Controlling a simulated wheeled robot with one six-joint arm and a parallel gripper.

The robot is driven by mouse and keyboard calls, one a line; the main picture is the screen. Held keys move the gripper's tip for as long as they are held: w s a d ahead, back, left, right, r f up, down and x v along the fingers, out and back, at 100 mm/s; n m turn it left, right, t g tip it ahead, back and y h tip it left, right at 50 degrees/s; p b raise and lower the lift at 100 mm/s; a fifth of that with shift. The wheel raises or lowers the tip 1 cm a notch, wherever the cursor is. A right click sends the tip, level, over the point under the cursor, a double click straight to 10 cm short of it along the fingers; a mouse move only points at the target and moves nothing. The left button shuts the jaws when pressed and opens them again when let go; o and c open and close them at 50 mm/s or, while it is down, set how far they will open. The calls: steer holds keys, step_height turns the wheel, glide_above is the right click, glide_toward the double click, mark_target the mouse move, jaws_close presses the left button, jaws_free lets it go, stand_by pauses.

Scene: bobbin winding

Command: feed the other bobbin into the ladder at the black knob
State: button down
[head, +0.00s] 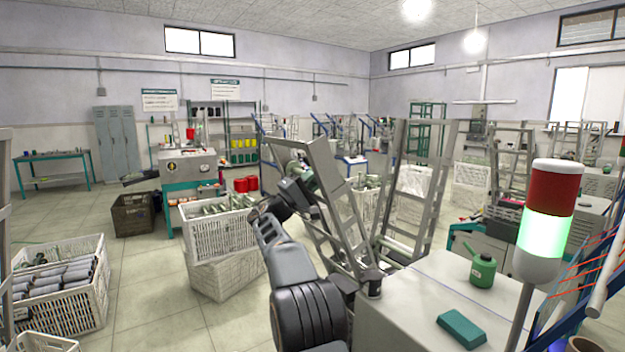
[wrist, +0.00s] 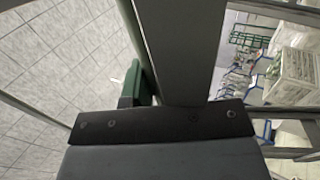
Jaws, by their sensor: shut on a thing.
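My gripper (head: 297,184) is raised at the upper left part of a tall grey metal ladder (head: 346,205). It is shut on a dark green bobbin (head: 308,177), which is mostly hidden by the gripper and the ladder rail. In the wrist view, the green bobbin (wrist: 134,80) shows beyond my gripper's dark bar, beside a wide grey rail (wrist: 178,50). I cannot tell whether the bobbin touches the rail. A dark knob-like part (head: 374,286) is at the ladder's foot; its exact form is too small to tell.
A grey machine top (head: 420,290) holds a green oil can (head: 481,270) and a teal block (head: 461,328). A red and green signal lamp (head: 548,220) stands at right. White crates (head: 215,235) with bobbins stand left of my arm. Floor at left is partly clear.

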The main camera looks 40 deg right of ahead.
steer(key=f+b, duration=0.1)
steer(key=d+f+b, duration=0.1)
steer(key=shift+d+f, duration=0.15)
steer(key=shift+f, duration=0.25)
stand_by(0.3)
steer(key=c, duration=0.9)
jaws_free()
steer(key=shift+o, duration=1.5)
